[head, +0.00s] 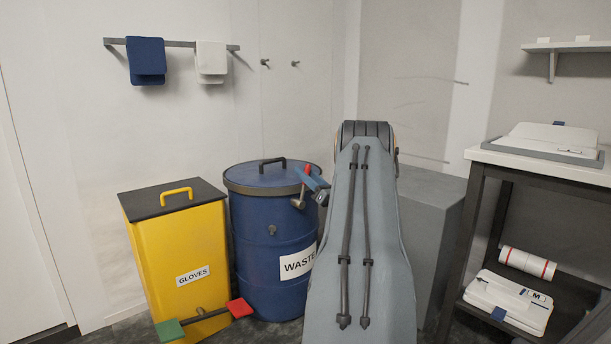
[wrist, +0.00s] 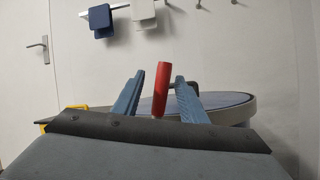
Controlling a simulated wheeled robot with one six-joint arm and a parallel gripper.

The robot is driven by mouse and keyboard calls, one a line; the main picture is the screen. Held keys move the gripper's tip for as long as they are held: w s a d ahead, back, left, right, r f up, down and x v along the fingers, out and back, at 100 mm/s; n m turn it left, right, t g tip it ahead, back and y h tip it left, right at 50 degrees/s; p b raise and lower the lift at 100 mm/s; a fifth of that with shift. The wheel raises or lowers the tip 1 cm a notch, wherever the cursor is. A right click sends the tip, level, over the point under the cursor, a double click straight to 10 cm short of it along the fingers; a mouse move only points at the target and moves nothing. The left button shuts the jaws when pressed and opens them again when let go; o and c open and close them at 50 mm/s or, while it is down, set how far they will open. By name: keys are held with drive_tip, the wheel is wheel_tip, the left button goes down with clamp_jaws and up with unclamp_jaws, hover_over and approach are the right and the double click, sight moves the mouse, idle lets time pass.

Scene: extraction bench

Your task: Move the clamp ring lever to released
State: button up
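The blue waste drum (head: 270,225) stands behind my arm with its lid on. Its clamp ring lever has a red handle (head: 307,170) at the drum's front right rim, with a metal pivot below it. In the wrist view the red handle (wrist: 162,90) stands nearly upright, its top leaning slightly right. My gripper (wrist: 159,76) is open, with one blue finger on each side of the handle in the picture. A gap shows on the left; the right finger is closer. Contact cannot be told. In the head view my gripper (head: 314,183) is at the lever, partly hidden by my arm.
A yellow gloves bin (head: 180,250) with red and green pedals stands left of the drum. A grey block (head: 435,215) is behind my arm. A bench (head: 540,170) with trays is at the right. Towels (head: 146,60) hang on the wall rail.

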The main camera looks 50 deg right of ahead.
drive_tip(key=p+v, duration=0.1)
drive_tip(key=v, duration=0.6)
drive_tip(key=shift+s+f, duration=0.2)
drive_tip(key=shift+s, duration=0.2)
drive_tip(key=shift+s, duration=0.1)
